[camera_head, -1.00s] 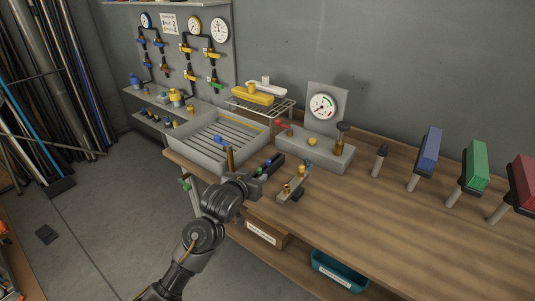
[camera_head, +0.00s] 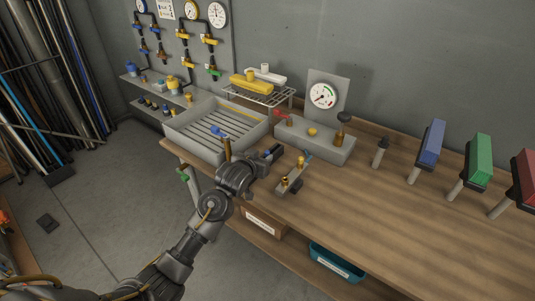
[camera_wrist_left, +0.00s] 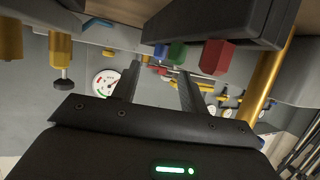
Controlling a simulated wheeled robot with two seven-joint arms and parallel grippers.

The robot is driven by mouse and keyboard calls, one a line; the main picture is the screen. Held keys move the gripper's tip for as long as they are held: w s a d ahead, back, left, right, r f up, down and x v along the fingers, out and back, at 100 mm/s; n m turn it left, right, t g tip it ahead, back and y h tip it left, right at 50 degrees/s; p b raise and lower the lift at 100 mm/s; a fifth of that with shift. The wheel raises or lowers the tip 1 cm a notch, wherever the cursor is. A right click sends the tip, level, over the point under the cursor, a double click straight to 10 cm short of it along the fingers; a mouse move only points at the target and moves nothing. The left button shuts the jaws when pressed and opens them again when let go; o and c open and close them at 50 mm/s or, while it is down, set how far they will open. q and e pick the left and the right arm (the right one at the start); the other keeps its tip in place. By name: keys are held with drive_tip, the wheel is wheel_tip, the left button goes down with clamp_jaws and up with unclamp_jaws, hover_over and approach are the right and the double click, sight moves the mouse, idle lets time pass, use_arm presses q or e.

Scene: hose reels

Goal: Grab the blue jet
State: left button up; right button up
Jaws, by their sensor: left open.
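The blue jet (camera_wrist_left: 160,50) is a small blue block in the left wrist view, beside a green jet (camera_wrist_left: 177,52) and a larger-looking red jet (camera_wrist_left: 217,57) on a black holder (camera_wrist_left: 220,18). In the head view a bit of blue, likely the same jet (camera_head: 267,153), shows just beyond my left gripper (camera_head: 252,162), which hides most of the holder. The left gripper also shows in the wrist view (camera_wrist_left: 159,75); its fingers are apart and empty. The blue jet appears between and beyond the fingertips, apart from them. My right gripper is not in view.
A grey block with brass fittings (camera_head: 290,178) sits right of the gripper. A slatted tray (camera_head: 174,135) and a brass post (camera_head: 227,148) stand at left. A gauge unit (camera_head: 325,146) is behind. The wooden bench (camera_head: 370,225) is clear at front right.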

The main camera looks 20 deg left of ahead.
sight(266, 152)
use_arm(q)
drive_tip(key=x, duration=0.5)
drive_tip(key=shift+c, duration=0.3)
clamp_jaws()
